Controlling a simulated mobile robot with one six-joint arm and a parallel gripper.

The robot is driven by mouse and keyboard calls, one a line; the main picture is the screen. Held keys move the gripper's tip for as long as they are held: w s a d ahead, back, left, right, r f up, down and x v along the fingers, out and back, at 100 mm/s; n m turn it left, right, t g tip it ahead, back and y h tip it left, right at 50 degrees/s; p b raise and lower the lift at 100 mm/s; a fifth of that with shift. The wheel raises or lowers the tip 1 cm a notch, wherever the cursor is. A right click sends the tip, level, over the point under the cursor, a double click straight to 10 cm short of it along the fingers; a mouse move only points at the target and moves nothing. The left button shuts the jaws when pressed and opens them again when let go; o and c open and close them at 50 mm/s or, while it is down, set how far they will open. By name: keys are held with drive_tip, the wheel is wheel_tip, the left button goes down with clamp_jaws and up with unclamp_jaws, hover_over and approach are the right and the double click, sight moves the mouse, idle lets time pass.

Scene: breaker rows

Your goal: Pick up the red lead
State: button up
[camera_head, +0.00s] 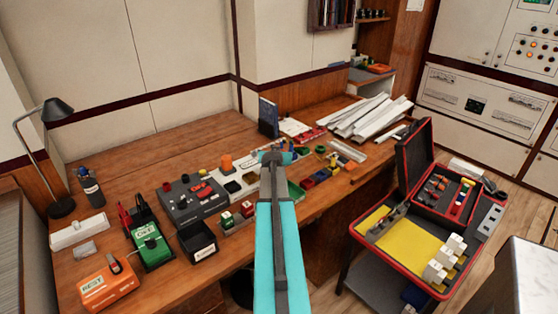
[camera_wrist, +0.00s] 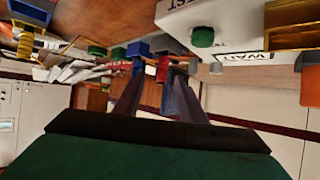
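In the wrist view, which looks upside down, my gripper (camera_wrist: 156,68) has its two fingers apart. A small upright red piece (camera_wrist: 163,69), perhaps the red lead, shows between the fingertips, nearer the right finger. I cannot tell whether it is touched or lies beyond them. A blue block (camera_wrist: 138,48) is by the left fingertip. In the head view my gripper (camera_head: 277,157) is over the bench's middle, and my arm hides what is beneath it. Red pieces (camera_head: 310,135) lie just beyond it on the bench (camera_head: 150,150).
A white box (camera_wrist: 235,25) with a green knob is close by in the wrist view. Papers (camera_head: 370,115) lie at the back right. An open red-edged case (camera_head: 410,235) stands right.

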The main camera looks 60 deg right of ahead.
drive_tip(key=shift+w+d+f, duration=0.3)
drive_tip(key=shift+d, duration=0.25)
drive_tip(key=shift+w+r+p+x, duration=0.1)
drive_tip(key=shift+p+x, duration=0.35)
drive_tip(key=shift+x, duration=0.4)
drive_tip(key=shift+w+r+p+x, duration=0.15)
drive_tip(key=shift+p+x, duration=0.3)
drive_tip(key=shift+x, duration=1.35)
drive_tip(key=shift+s, duration=0.1)
drive_tip(key=shift+c, duration=0.3)
clamp_jaws()
